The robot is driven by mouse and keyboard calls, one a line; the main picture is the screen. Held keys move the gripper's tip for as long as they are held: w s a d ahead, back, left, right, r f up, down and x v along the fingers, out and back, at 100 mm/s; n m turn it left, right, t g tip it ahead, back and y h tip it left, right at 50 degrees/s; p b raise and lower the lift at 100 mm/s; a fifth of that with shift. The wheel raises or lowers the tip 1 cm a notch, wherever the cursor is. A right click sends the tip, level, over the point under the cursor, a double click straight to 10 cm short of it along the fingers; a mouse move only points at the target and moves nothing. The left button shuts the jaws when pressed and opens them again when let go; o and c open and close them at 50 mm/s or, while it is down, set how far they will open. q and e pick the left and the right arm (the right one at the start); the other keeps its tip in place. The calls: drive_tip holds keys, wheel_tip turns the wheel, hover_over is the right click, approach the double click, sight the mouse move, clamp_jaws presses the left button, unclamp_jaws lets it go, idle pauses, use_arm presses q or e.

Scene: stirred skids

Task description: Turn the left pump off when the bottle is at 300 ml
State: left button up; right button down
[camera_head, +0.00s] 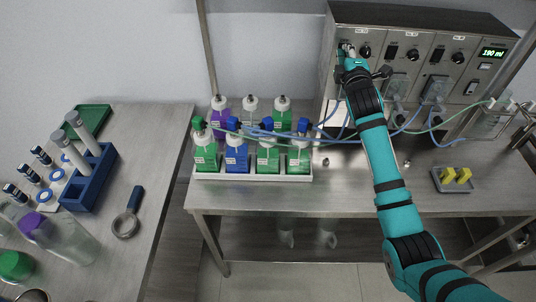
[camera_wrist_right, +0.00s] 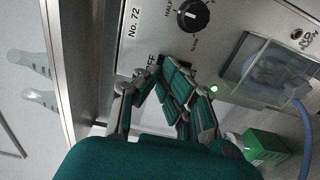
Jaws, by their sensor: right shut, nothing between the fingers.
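The pump unit (camera_head: 425,35) stands at the back right of the bench, with several pumps side by side. The left pump's panel (camera_head: 372,36) is at its left end; in the wrist view its panel (camera_wrist_right: 215,45) shows "No. 72", a black knob (camera_wrist_right: 194,15) and a lit green lamp (camera_wrist_right: 213,89). My right gripper (camera_head: 346,50) is shut and empty at this panel; in the wrist view its fingertips (camera_wrist_right: 157,73) are beside the "OFF" lettering and hide the switch. The display (camera_head: 493,53) appears to read 190 ml.
A white tray (camera_head: 250,177) of green, blue and purple bottles stands left of my right arm, with blue tubing (camera_head: 340,140) above. A small tray of yellow pieces (camera_head: 455,186) lies right. The left bench holds a blue rack (camera_head: 93,180) and glassware.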

drive_tip(key=shift+w, duration=0.25)
drive_tip(key=shift+w+b, duration=0.35)
drive_tip(key=shift+w, duration=0.1)
drive_tip(key=shift+s, duration=0.1)
drive_tip(key=shift+s+p, duration=0.6)
drive_tip(key=shift+s, duration=0.05)
